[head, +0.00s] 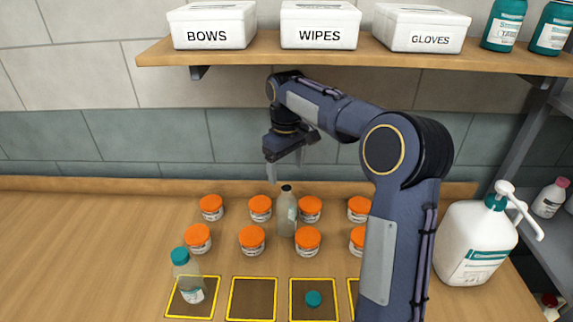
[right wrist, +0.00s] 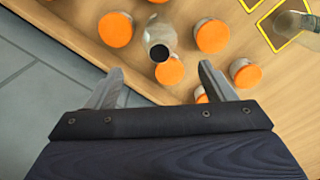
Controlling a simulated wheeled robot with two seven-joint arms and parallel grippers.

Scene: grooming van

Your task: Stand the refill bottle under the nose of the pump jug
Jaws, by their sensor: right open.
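A clear grey bottle with a dark top (head: 285,214) stands upright among orange-lidded jars; it also shows in the right wrist view (right wrist: 157,30). Another clear bottle with a teal cap (head: 187,275) stands at the front left on a yellow-framed square. I cannot tell for sure which is the refill bottle. The white pump jug (head: 472,243) stands at the right, its nose (head: 530,222) pointing right. My right gripper (head: 286,166) is open and empty, above the dark-topped bottle, which shows between its fingers in the right wrist view (right wrist: 161,69). My left gripper is not in view.
Several orange-lidded jars (head: 252,239) stand close around the dark-topped bottle. A loose teal cap (head: 313,298) lies on a yellow-framed square. A wall shelf (head: 350,58) with labelled boxes hangs above. A side rack with bottles (head: 551,197) is at the right. The counter's left is clear.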

